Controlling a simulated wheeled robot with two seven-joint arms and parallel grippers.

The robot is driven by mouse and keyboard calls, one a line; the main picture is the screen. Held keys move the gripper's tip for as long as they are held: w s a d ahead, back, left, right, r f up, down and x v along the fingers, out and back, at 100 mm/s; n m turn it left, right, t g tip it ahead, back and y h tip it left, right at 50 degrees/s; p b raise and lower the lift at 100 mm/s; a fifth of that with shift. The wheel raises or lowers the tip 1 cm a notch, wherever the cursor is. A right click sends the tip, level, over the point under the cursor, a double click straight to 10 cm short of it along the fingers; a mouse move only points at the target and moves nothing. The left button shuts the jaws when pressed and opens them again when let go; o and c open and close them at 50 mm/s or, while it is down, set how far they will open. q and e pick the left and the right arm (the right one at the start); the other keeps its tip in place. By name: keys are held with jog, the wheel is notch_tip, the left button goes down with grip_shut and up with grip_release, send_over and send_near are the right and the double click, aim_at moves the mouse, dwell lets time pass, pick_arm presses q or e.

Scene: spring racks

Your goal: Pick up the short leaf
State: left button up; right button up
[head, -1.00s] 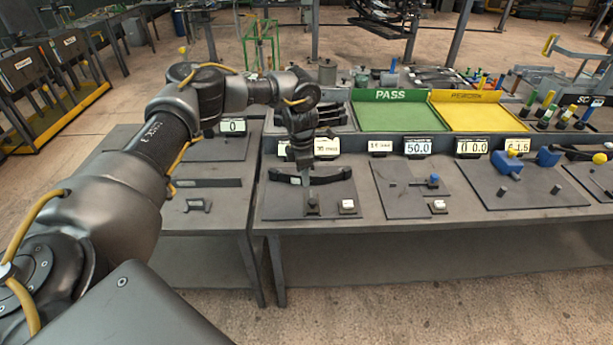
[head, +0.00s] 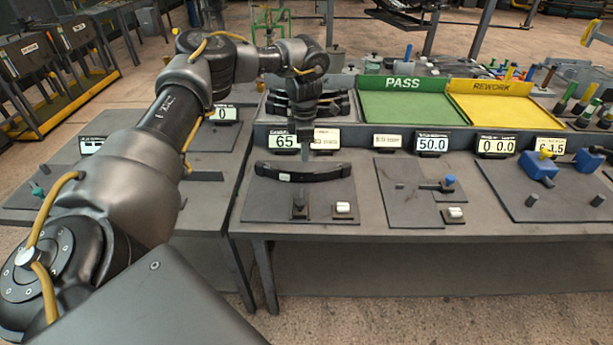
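My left gripper (head: 309,124) points down in front of the rack tray, behind the curved leaf on the plate and apart from it. Its fingers are dark and small, so I cannot tell whether they are open or shut. A black curved leaf (head: 318,174) with a small white label lies across the dark plate (head: 265,206). Several similar black leaves (head: 338,106) lie in the tray behind, partly hidden by my gripper. I cannot tell which leaf is the short one. My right gripper is not in view.
A display reading 65 (head: 283,141) stands beside my gripper. The green PASS tray (head: 404,83) and yellow REWORK tray (head: 490,88) stand to the right. Other fixture plates (head: 405,205) fill the bench to the right. A small block and white button (head: 343,207) stand in front of the leaf.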

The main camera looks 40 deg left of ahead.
aim_at(303, 174)
pick_arm(q)
jog(key=f, duration=0.3)
jog(key=s+f+p, duration=0.1)
jog(key=shift+a+f, duration=0.2)
jog(key=shift+a, duration=0.1)
jog(key=shift+w+f, duration=0.15)
jog(key=shift+f, duration=0.25)
jog(key=shift+s+d+f+p, duration=0.2)
jog(key=shift+f+p, duration=0.1)
jog(key=shift+p, duration=0.15)
notch_tip(303, 174, down, 4)
jog(key=shift+w+r+p, duration=0.1)
jog(key=shift+p, duration=0.55)
jog(key=shift+f, duration=0.35)
jog(key=shift+c, duration=0.3)
jog(key=shift+r, duration=0.1)
grip_shut()
